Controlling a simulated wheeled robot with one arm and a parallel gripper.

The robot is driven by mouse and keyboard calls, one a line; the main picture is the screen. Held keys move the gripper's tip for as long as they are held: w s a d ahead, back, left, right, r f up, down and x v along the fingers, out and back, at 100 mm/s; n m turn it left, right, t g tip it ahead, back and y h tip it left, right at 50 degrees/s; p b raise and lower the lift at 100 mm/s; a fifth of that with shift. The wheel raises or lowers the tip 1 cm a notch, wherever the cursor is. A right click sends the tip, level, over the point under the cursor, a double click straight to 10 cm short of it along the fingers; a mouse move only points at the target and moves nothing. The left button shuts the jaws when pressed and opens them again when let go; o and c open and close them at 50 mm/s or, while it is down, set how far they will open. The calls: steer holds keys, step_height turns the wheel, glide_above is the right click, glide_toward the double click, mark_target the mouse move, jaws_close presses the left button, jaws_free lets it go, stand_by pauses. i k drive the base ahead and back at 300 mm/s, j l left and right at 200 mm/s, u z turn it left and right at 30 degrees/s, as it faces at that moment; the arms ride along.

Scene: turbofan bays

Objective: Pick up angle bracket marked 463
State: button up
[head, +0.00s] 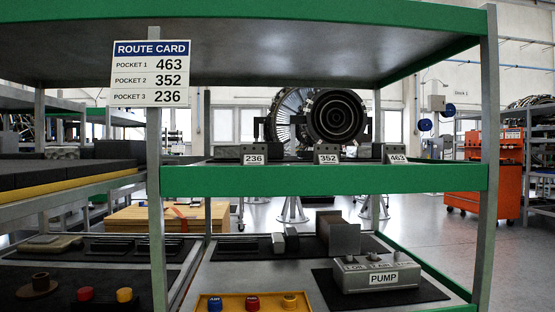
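The angle bracket marked 463 (395,149) is a small dark grey piece with a white label. It sits at the right end of the middle shelf, behind the shelf's green front edge (330,180), which hides its lower part. The bracket marked 352 (327,149) is in the middle, and the bracket marked 236 (254,149) is to the left. The route card (150,74) lists 463 for pocket 1, 352 for pocket 2 and 236 for pocket 3. My gripper is not in this view.
The upper shelf (290,12) overhangs the brackets, and metal posts stand at left (156,200) and right (486,150). An orange cabinet (470,184) stands behind right.

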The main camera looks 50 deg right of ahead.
mark_target(391, 154)
steer(key=z, duration=2.1)
steer(key=l+z, duration=0.25)
steer(key=l, duration=0.1)
